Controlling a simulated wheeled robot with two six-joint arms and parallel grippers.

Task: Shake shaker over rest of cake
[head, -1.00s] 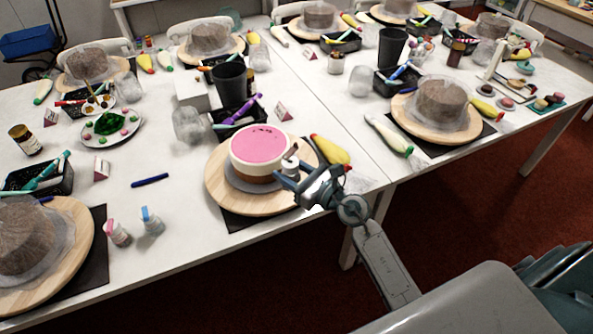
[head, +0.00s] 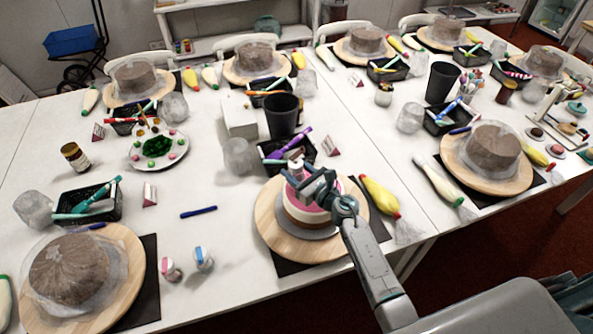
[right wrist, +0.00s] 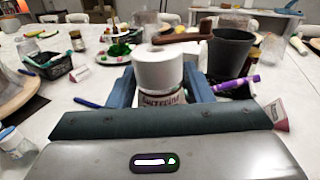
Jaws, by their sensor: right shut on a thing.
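The cake (head: 308,216) has a pink top with white and brown layers below, and stands on a round wooden turntable (head: 268,230). My right gripper (head: 300,182) is above the cake and hides much of its top. It is shut on a small shaker (head: 295,167). In the right wrist view the shaker (right wrist: 159,73) has a white cap and a printed label, and sits upright between the blue fingers. A brown bar (right wrist: 182,37) shows behind the cap; I cannot tell whether it touches. No falling sprinkles can be made out. My left gripper is not in view.
A black cup (head: 281,115) and a black basket of pens (head: 290,150) stand behind the cake. A yellow piping bag (head: 379,196) lies to its right. Two small shakers (head: 203,258) stand at the front left. Several covered cakes stand around. The table left of the turntable is mostly clear.

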